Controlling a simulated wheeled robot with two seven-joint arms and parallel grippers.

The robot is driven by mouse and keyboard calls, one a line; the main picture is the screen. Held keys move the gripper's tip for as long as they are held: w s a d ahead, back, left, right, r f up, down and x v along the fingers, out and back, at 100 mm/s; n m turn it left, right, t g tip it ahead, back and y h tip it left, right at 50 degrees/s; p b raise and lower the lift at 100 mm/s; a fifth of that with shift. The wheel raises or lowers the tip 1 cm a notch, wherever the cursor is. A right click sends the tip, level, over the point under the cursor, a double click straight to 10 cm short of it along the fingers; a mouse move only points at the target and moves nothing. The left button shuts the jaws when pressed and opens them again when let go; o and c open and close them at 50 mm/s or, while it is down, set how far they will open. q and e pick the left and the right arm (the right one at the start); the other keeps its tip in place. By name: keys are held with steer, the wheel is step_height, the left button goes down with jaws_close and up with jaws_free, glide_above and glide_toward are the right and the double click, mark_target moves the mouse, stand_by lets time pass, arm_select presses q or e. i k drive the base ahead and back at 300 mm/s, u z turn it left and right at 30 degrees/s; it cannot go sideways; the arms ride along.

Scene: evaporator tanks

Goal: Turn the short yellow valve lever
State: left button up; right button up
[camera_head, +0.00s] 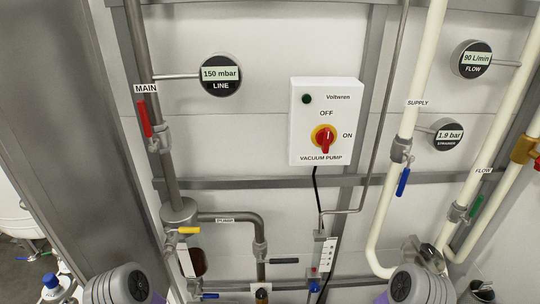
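The short yellow valve lever (189,230) is at the lower left, on a small valve just below the round metal pot at the foot of the MAIN pipe. It lies about level and points right. Neither gripper shows in the head view. Only grey rounded parts that look like my own arms show at the bottom edge, one at left and one right of centre. Nothing is seen touching the yellow lever.
A red lever (144,118) is on the MAIN pipe above. A pipe marked PUMP (225,219) runs right of the yellow lever, with a black lever (284,261) lower. A blue lever (210,295) sits below. The vacuum pump switch box (315,92) is on the wall.

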mark_target(168, 230)
steer(key=k, duration=0.65)
steer(key=u, duration=0.2)
steer(key=i, duration=1.05)
steer(key=u, duration=0.6)
